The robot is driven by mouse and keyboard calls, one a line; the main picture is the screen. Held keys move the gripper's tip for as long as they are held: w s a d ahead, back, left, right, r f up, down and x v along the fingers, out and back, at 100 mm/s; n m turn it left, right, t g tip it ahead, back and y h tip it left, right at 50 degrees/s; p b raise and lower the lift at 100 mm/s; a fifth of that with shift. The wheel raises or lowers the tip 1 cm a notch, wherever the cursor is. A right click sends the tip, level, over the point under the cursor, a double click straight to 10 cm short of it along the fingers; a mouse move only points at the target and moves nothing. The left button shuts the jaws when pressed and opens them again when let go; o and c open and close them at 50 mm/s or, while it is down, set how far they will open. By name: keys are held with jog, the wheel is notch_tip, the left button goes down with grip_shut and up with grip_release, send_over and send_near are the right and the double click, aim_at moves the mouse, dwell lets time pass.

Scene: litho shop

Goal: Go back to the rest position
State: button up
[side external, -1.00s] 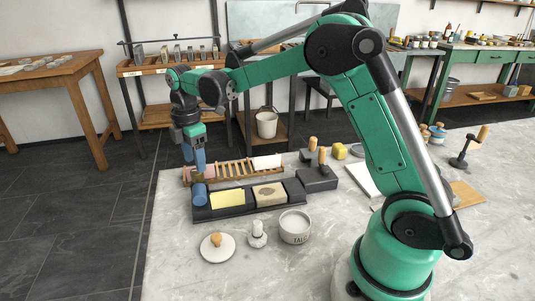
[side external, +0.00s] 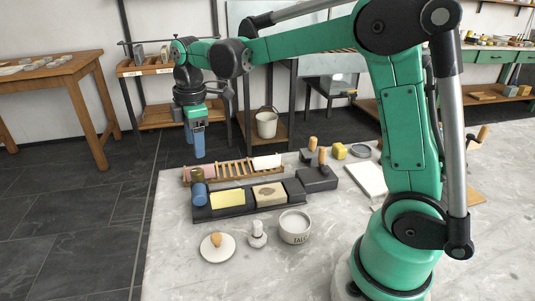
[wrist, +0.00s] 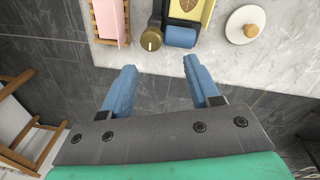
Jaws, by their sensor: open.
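My gripper (side external: 198,150) hangs in the air above the left end of the marble table, fingers down and apart from everything. In the wrist view its two blue fingers (wrist: 157,74) are spread with nothing between them.
A talc bowl (side external: 295,228), a white stopper-like piece (side external: 257,235) and a knobbed lid (side external: 217,248) stand in front. Air around my gripper is clear.

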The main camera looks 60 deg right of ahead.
jog(key=s+a+m+t, duration=0.3)
jog(key=s+m+t, duration=0.3)
jog(key=s+m, duration=0.6)
jog(key=shift+s+f, duration=0.2)
jog(key=shift+s, duration=0.05)
